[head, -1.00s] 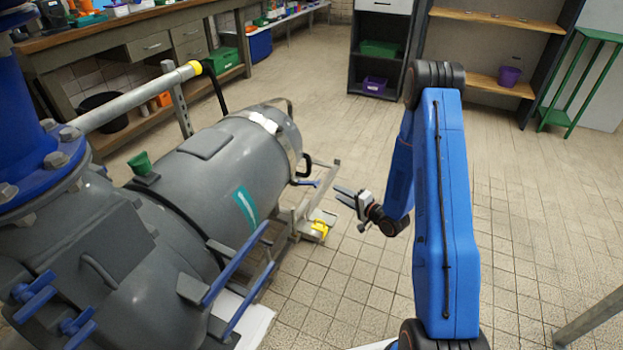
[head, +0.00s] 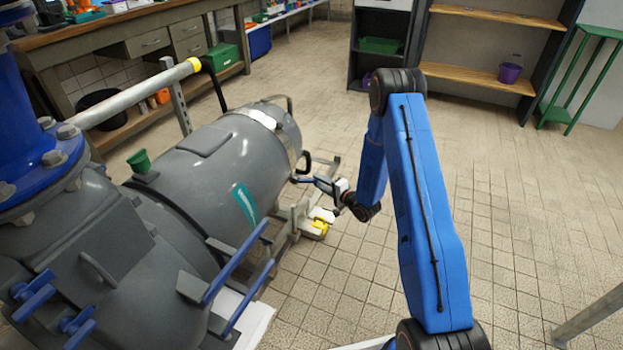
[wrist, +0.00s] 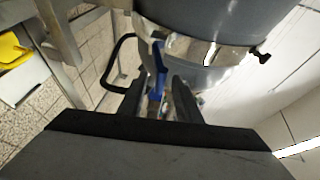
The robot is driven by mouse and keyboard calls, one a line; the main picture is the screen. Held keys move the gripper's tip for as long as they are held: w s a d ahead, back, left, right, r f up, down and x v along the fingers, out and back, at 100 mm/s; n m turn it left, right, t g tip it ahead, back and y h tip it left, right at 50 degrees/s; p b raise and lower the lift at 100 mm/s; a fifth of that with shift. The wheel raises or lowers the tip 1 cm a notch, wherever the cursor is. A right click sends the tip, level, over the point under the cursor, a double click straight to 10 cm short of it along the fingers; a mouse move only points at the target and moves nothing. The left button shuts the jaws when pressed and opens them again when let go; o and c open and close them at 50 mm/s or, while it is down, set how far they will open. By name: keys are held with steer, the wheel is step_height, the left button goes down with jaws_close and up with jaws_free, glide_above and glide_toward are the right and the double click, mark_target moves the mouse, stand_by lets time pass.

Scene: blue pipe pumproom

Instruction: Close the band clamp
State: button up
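The band clamp (head: 287,142) is a shiny metal band around the far end of the grey motor; it also shows in the wrist view (wrist: 210,58). Its blue lever (wrist: 160,68) sticks out toward me in the wrist view. My gripper (wrist: 158,98) is open, with one dark finger on each side of the lever. I cannot tell whether either finger touches the lever. In the head view, my gripper (head: 318,182) is beside the motor's end and hides most of the lever.
A black loop handle (wrist: 118,62) stands close left of my fingers. A metal frame (head: 300,212) with a yellow part (head: 316,228) lies below. The big grey motor (head: 225,170) fills the left.

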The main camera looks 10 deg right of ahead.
mark_target(309, 181)
steer(key=shift+x, duration=2.7)
